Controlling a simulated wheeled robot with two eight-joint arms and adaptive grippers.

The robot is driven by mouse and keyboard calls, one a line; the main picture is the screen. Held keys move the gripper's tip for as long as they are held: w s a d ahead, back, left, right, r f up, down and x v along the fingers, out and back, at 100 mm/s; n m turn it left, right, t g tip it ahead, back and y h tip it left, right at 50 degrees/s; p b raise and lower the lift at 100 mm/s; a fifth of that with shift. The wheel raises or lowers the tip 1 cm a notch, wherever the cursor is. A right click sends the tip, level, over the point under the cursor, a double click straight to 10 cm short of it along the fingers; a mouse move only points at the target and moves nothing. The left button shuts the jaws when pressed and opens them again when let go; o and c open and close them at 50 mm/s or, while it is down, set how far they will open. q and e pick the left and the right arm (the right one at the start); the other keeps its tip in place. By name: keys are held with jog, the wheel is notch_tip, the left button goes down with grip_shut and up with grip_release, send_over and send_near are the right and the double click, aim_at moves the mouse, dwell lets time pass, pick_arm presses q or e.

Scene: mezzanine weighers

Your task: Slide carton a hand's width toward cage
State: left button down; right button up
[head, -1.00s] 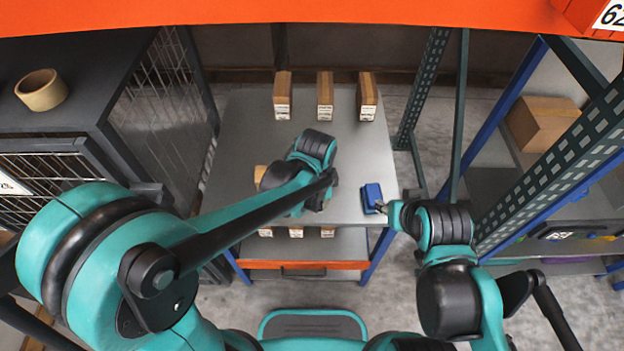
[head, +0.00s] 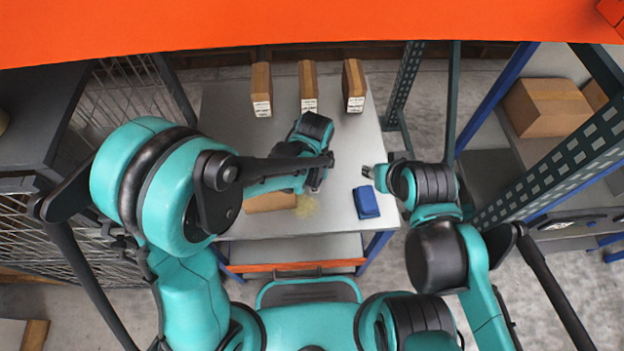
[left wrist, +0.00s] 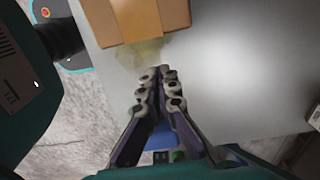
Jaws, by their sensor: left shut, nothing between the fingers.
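A brown carton (head: 270,202) lies on the grey table top near its front left edge, partly hidden behind my left arm in the head view. The left wrist view shows the carton (left wrist: 155,18) with a lighter tape band, just beyond my fingertips. My left gripper (left wrist: 160,74) is shut and empty, its tips apart from the carton; in the head view the gripper (head: 317,183) is over the table, right of the carton. The wire-mesh cage (head: 128,95) stands left of the table. My right gripper (head: 367,172) is above the table's right side; its fingers are too small to judge.
A pale yellowish patch (head: 306,206) marks the table (head: 350,140) beside the carton. A blue object (head: 366,202) lies at the front right. Three labelled boxes (head: 308,86) stand at the back. A rack post (head: 545,170) rises at right. The table's middle is mostly clear.

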aim_at(312, 197)
pick_arm(q)
jog(key=f, duration=0.1)
jog(key=f+b, duration=0.1)
jog(key=f, duration=0.3)
jog(key=shift+w+a+f+b, duration=0.15)
jog(key=shift+a+f+b, duration=0.1)
jog(key=shift+b, duration=0.1)
jog(key=a, duration=0.3)
jog(key=shift+s+a+r, duration=0.1)
jog(key=shift+s+r, duration=0.1)
jog(key=shift+a, duration=0.15)
jog(key=a, duration=0.5)
jog(key=a+b, duration=0.1)
jog(key=a, duration=0.4)
jog(key=s+a, duration=0.1)
jog(key=a, duration=0.4)
jog(key=shift+b, duration=0.4)
jog(key=shift+d, duration=0.1)
